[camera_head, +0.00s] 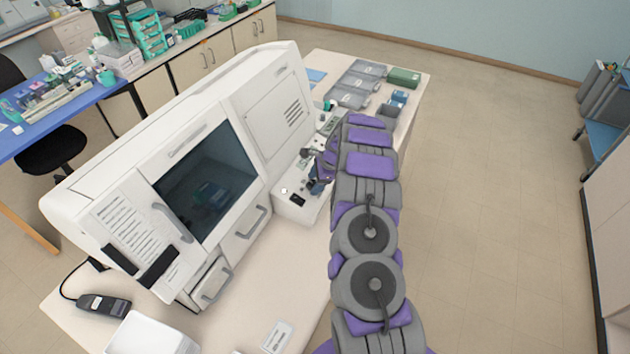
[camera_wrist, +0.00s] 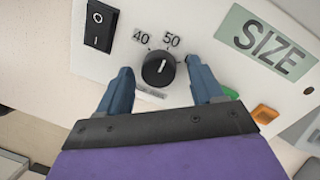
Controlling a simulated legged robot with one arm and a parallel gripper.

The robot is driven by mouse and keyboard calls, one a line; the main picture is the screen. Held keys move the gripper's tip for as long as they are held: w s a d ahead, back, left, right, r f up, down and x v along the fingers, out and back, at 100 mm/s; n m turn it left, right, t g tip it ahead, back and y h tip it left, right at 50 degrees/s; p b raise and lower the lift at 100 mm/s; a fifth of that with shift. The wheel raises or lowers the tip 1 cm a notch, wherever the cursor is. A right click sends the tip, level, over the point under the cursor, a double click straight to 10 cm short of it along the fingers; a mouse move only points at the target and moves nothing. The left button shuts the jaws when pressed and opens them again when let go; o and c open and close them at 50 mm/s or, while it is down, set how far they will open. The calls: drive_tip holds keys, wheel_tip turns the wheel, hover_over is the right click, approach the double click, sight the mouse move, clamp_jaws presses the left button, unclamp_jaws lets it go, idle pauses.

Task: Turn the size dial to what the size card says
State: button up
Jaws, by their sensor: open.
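The size dial (camera_wrist: 158,68) is a round black knob on a white panel. Its white pointer line appears to point up and slightly right, between the printed 40 and 50. A green-grey plate reading SIZE (camera_wrist: 268,42) is on the panel to its right. My gripper (camera_wrist: 159,73) is open, with one blue-grey finger on each side of the knob; I cannot tell whether either touches it. In the head view my gripper (camera_head: 317,178) is at the panel, and the dial is not clear there. A small white card (camera_head: 278,337) lies on the front of the table, its writing too small to read.
A black rocker switch (camera_wrist: 98,26) is left of the dial. Green (camera_wrist: 230,93) and orange (camera_wrist: 264,114) buttons are close to the right finger. The large white machine (camera_head: 190,170) stands left of my arm. Trays (camera_head: 348,97) lie on the table behind the panel.

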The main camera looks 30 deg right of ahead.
drive_tip(key=c, duration=1)
drive_tip(key=shift+c, duration=0.2)
drive_tip(key=n+b, duration=0.3)
drive_tip(key=n, duration=0.1)
drive_tip(key=shift+w+f+n+g, duration=0.1)
drive_tip(key=shift+n+g, duration=0.2)
drive_tip(key=shift+n, duration=0.1)
drive_tip(key=n+b, duration=0.3)
drive_tip(key=n, duration=0.2)
drive_tip(key=shift+n+h+b, duration=0.4)
drive_tip(key=o, duration=1)
drive_tip(key=shift+o, duration=0.2)
